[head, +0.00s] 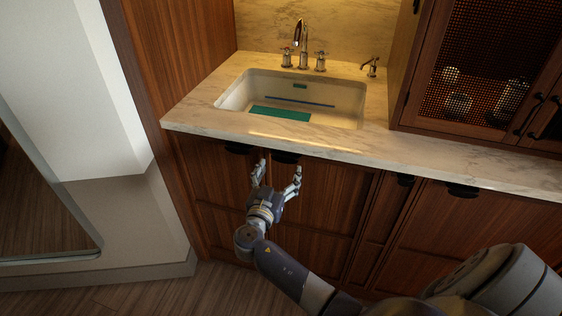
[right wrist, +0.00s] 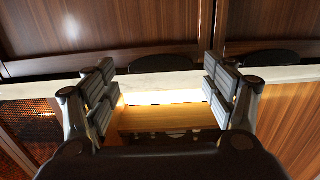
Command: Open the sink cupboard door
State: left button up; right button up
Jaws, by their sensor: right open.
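Two dark wood doors sit under the sink (head: 340,102): a left door (head: 215,177) and a right door (head: 325,195). Both look shut. The left door has a black cup handle (head: 238,149) at its top edge, and the right door has a similar handle (head: 285,157). My right gripper (head: 278,171) is open and empty, in front of the doors just below the right door's handle. In the right wrist view, my right gripper (right wrist: 163,85) has its fingers spread, with one black handle (right wrist: 162,62) showing between them, apart from both. My left gripper is out of view.
A marble counter (head: 420,155) overhangs the doors. More cupboards with black handles (head: 462,190) continue to the right. A mesh-fronted cabinet (head: 490,65) stands on the counter. A white wall (head: 85,90) is at the left, with wooden floor (head: 215,290) below.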

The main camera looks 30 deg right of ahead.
aim_at(284, 161)
jog(key=x, duration=0.2)
jog(key=shift+w+d+r, duration=0.1)
jog(key=shift+w+d, duration=0.1)
jog(key=shift+d, duration=0.1)
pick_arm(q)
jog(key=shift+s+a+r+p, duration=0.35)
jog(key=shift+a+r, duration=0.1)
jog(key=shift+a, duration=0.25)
pick_arm(e)
jog(key=shift+w+d, duration=0.45)
jog(key=shift+d, duration=0.05)
